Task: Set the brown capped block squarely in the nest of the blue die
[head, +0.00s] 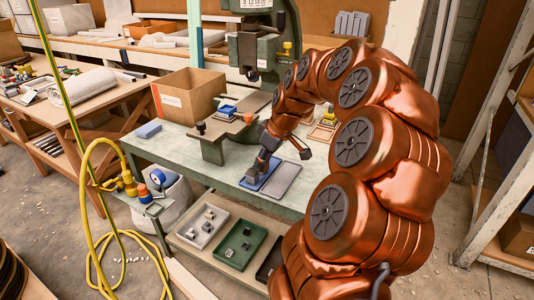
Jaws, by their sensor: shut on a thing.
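My gripper (260,166) is low over a blue mat (252,187) on the green table, fingers pointing down. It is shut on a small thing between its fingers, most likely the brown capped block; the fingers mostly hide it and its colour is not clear. I cannot tell whether it touches the mat. The blue die (228,110) sits on the bed of the fly press, up and left of my gripper and apart from it. Its nest is too small to make out.
The green fly press (264,50) stands at the back of the table. An open cardboard box (188,98) is behind left, a light blue block (149,130) at the left edge. A grey mat (283,181) lies right of the blue one. Trays with small parts, including a green one (240,245), sit on the lower shelf.

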